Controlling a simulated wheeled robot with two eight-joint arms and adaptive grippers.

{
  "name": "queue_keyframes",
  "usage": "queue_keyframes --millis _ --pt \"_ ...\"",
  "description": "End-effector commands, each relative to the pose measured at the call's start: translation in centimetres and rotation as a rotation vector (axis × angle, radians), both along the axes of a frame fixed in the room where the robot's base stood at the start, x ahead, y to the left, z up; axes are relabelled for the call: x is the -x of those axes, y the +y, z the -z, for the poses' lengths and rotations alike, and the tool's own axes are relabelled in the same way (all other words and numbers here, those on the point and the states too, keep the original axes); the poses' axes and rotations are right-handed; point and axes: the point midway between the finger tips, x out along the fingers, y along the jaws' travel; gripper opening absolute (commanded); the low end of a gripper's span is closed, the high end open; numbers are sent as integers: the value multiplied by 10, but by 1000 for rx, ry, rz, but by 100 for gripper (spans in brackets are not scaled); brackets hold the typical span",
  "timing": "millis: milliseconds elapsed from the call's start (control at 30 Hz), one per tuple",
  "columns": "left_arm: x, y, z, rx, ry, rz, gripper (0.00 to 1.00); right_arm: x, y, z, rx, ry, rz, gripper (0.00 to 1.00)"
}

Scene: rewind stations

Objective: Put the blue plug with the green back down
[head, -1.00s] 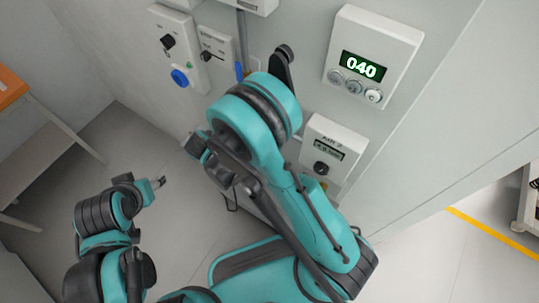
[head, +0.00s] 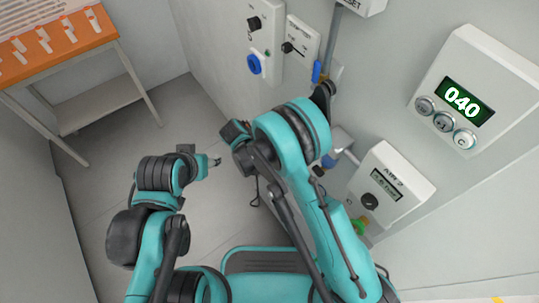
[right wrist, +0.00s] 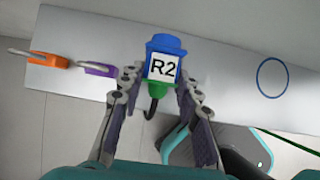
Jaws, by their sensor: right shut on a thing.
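The blue plug (right wrist: 165,45) has a white label reading R2 and a green lower part (right wrist: 158,88). In the right wrist view it sits between the fingers of my right gripper (right wrist: 157,82), which is shut on it. A dark cable end hangs below it. Behind it is a pale grey shelf (right wrist: 215,52) with a blue ring outline (right wrist: 272,77) to the right of the plug. Whether the plug touches the shelf cannot be told. In the head view my right arm hides the plug.
An orange plug (right wrist: 48,61) and a purple plug (right wrist: 97,68) lie on the shelf at left. Wall boxes include a 040 display (head: 463,103) and an AIR 2 unit (head: 390,188). An orange-topped table (head: 75,42) stands at upper left; floor between is clear.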

Motion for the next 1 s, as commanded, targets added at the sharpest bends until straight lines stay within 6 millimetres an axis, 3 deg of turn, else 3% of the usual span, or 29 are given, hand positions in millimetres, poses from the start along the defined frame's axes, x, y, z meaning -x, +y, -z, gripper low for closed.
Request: queue_keyframes --millis 200,567,600,633,1000 --pt "0 0 20 0 0 0 51 0 0 35 0 0 0 0" --pt "0 0 18 0 0 0 51 0 0 37 0 0 1 0" --pt "0 0 18 0 0 0 51 0 0 36 0 0 1 43" --pt "0 0 18 0 0 0 51 0 -1 36 0 0 1 51" --pt "0 0 18 0 0 0 51 0 0 33 0 0 1 54"
